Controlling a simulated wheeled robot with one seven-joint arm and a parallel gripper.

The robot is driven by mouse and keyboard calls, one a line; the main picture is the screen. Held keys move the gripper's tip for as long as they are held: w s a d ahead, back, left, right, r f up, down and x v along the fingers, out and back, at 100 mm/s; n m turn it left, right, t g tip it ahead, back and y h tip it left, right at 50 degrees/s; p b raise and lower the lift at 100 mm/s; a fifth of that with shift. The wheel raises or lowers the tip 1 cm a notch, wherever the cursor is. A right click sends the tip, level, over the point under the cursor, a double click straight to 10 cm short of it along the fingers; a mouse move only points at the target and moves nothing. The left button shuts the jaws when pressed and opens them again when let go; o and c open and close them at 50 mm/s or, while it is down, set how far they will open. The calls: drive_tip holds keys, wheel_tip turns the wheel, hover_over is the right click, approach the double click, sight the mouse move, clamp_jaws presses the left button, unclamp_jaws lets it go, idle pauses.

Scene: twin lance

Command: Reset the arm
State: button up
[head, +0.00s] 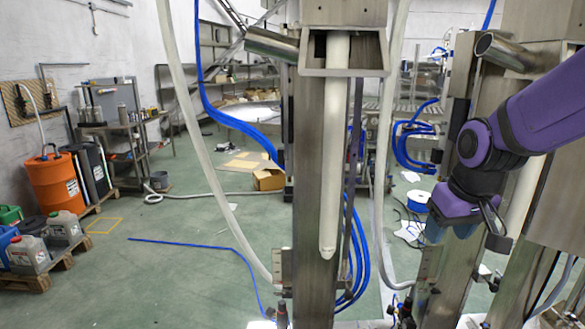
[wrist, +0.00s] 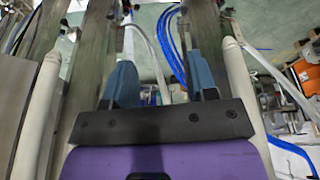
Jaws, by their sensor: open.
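My arm (head: 545,110) is purple and black and comes in from the right edge of the head view. My gripper (head: 432,232) hangs at its end, low and in front of a metal column on the right. In the wrist view my gripper (wrist: 162,88) shows two blue fingers set wide apart with nothing between them. Metal columns and a white tube lie close beyond the fingers. In the head view the fingers are partly hidden by the purple gripper body.
A steel column (head: 310,180) with a white lance (head: 335,150) stands in front at the centre. Blue hoses and pale hoses hang around it. An orange drum (head: 55,182) and jerrycans stand on pallets at left. A cardboard box (head: 268,179) lies on the green floor, mostly open at left centre.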

drive_tip(key=s+d+r+t, duration=0.1)
drive_tip(key=s+r, duration=0.3)
drive_tip(key=s, duration=0.4)
drive_tip(key=s+d+r+m+t, duration=0.1)
drive_tip(key=s+r, duration=0.4)
drive_tip(key=s, duration=0.3)
drive_tip(key=shift+d, duration=0.15)
